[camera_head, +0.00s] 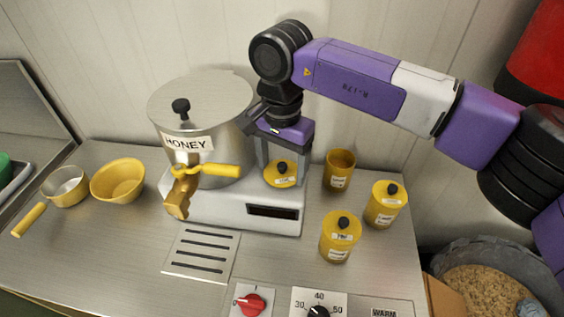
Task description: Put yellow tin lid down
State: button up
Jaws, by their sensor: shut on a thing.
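The yellow tin lid (283,180) has a black knob and a small white label. My gripper (281,174) points down and is shut on the lid, with one finger at each side. The lid is over the right part of the white base (230,207), just right of the kettle; I cannot tell whether it touches the base. An open yellow tin (339,171) without a lid stands right of my gripper on the steel counter.
Two lidded yellow tins stand on the counter, one in front (340,238) and one at right (384,207). The steel HONEY kettle (203,115) with its yellow-handled tap stands on the base. A yellow bowl (118,180) and a ladle (64,188) lie left.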

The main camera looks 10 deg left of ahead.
aim_at(282, 165)
jog(key=shift+f, duration=0.2)
jog(key=o, duration=1)
jog(key=shift+o, duration=0.2)
jog(key=shift+r, duration=0.1)
notch_tip(282, 165, up, 12)
jog(key=b, duration=0.2)
jog(key=shift+r+b, duration=0.15)
jog(key=shift+b, duration=0.15)
